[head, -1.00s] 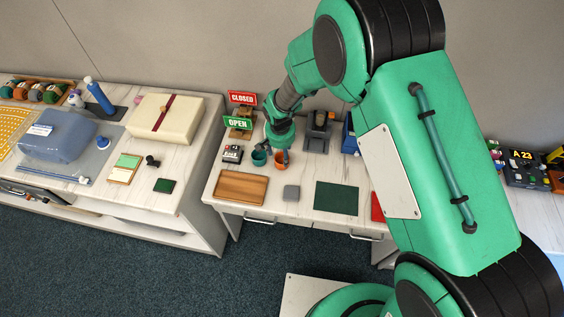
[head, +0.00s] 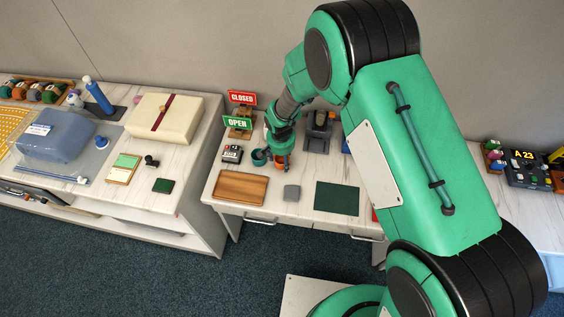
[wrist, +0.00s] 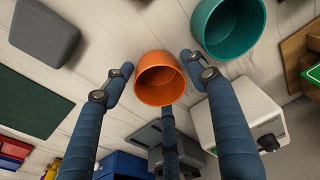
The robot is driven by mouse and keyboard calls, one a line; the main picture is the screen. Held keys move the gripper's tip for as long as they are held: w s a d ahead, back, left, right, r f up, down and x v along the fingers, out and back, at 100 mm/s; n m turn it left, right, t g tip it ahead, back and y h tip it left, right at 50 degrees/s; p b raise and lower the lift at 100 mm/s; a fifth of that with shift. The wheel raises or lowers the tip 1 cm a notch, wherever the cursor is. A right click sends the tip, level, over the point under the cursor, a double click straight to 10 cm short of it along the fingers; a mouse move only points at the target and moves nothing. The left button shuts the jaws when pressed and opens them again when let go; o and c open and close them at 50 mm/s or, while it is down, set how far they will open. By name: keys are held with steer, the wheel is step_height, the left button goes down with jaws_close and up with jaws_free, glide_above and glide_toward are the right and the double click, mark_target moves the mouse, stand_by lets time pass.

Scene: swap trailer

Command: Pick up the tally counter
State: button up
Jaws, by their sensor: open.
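A small black-and-white device with a red part, which looks like the tally counter (head: 232,153), sits at the left of the middle desk in the head view. I cannot make it out in the wrist view. My gripper (head: 281,164) is to its right, low over the desk, with the teal cup (head: 260,157) between them. In the wrist view my open gripper (wrist: 155,65) has its fingers spread on either side of the orange cup (wrist: 160,78). The teal cup also shows close to the right finger in the wrist view (wrist: 229,25).
A wooden tray (head: 240,188), a grey block (head: 292,193) and a dark green mat (head: 337,198) lie along the desk's front. The OPEN sign (head: 237,122) stands behind the counter. A white box with a black knob (wrist: 250,130) is near the cups.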

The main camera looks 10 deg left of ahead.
steer(key=c, duration=0.9)
steer(key=shift+r, duration=0.1)
steer(key=shift+r, duration=0.45)
step_height(320, 180, up, 3)
steer(key=shift+s+d+f+p, duration=0.1)
steer(key=shift+s+f+p, duration=0.05)
steer(key=shift+p, duration=0.3)
steer(key=s+d, duration=0.2)
steer(key=s, duration=0.2)
steer(key=s+d, duration=0.3)
steer(key=s, duration=0.2)
steer(key=s+d+r+p, duration=0.1)
steer(key=s+d, duration=0.1)
steer(key=s, duration=0.2)
steer(key=shift+s+d+r, duration=0.1)
steer(key=shift+s+d, duration=0.05)
steer(key=shift+s, duration=0.25)
